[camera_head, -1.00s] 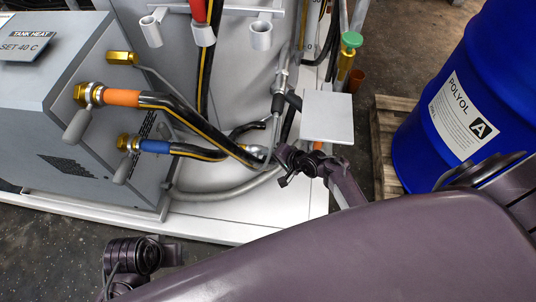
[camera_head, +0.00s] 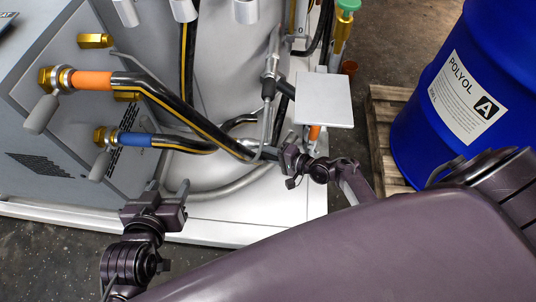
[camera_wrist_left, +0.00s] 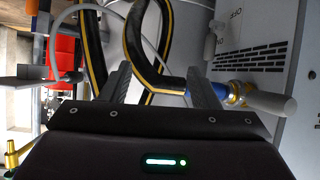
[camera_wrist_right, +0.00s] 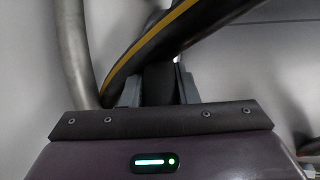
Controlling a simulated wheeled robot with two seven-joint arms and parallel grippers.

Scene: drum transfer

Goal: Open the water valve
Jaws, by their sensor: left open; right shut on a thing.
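Two brass valves with grey levers sit on the grey unit's side. One has an orange-sleeved hose (camera_head: 92,80) and a lever (camera_head: 41,114). The lower has a blue-sleeved hose (camera_head: 134,139) and a lever (camera_head: 100,166). Both levers point down and left, across their hoses. Which is the water valve cannot be told. My left gripper (camera_head: 168,187) is open and empty, below and right of the blue-sleeved valve. In the left wrist view, the blue sleeve and a pale lever (camera_wrist_left: 272,104) lie beyond its right finger. My right gripper (camera_wrist_right: 158,88) is shut on a dark piece (camera_wrist_right: 157,84) beneath a yellow-striped hose.
Black yellow-striped hoses (camera_head: 196,122) run from the valves toward my right gripper. A grey pipe (camera_head: 225,190) curves low behind the left gripper. A pale square plate (camera_head: 323,100) stands above the right gripper. A blue drum (camera_head: 425,130) stands on a wooden pallet (camera_head: 388,165) at right.

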